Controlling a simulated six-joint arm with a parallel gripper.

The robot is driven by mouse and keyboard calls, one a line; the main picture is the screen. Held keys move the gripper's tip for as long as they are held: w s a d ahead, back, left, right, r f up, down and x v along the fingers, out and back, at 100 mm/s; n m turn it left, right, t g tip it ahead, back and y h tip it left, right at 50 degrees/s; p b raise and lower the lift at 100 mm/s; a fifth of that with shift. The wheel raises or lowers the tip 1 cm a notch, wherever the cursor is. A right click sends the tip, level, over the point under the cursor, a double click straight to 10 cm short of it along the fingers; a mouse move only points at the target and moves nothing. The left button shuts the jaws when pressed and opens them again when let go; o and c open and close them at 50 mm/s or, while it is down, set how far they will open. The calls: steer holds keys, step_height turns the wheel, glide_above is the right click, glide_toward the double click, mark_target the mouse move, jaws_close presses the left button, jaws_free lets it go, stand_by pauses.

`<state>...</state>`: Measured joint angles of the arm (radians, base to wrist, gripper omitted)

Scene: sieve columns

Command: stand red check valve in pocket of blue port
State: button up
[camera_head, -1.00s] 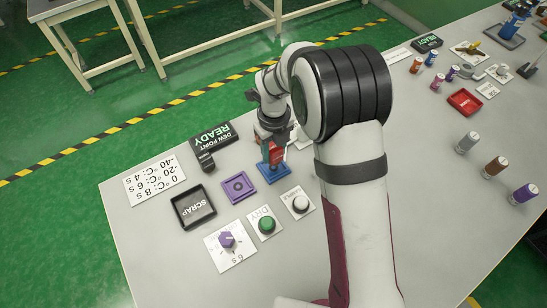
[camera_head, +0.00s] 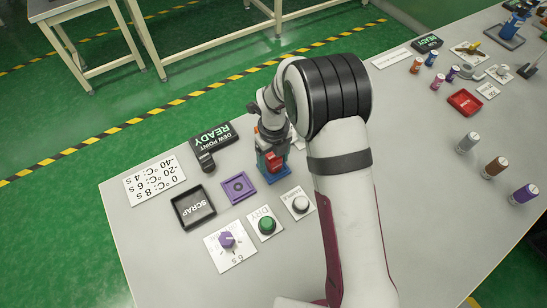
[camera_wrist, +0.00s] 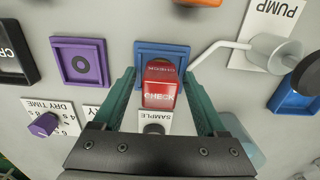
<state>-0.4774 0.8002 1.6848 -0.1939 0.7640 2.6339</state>
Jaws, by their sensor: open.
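The red check valve (camera_wrist: 160,86), marked CHECK, is between the two green fingers of my gripper (camera_wrist: 164,92) in the wrist view. The fingers are open, with a gap visible beside the valve. The blue port (camera_wrist: 144,50) is a square frame directly behind and below the valve. In the head view the red valve (camera_head: 274,160) shows upright over the blue port (camera_head: 284,179), under my gripper (camera_head: 272,154). The valve's foot and the pocket are hidden, so I cannot tell how deep it sits.
A purple port (camera_head: 239,188) lies left of the blue one, with the black scrap tray (camera_head: 181,218) beyond. A SAMPLE button (camera_head: 298,203) and a green button (camera_head: 267,225) are in front. A pump (camera_wrist: 275,48) with a bent pipe is close on the right.

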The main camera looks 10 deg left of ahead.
mark_target(274, 156)
step_height(274, 156, up, 12)
steer(key=shift+f, duration=0.1)
steer(key=s+d+r+n, duration=0.8)
steer(key=s+d+n, duration=0.1)
steer(key=d, duration=0.2)
steer(key=s+d+n+y, duration=0.1)
steer(key=s+d+n, duration=0.1)
steer(key=s+n, duration=0.4)
steer(key=s+d+n, duration=0.3)
steer(key=s+n, duration=0.3)
steer(key=s, duration=0.4)
steer(key=shift+s+d+y, duration=0.2)
steer(key=shift+y, duration=0.2)
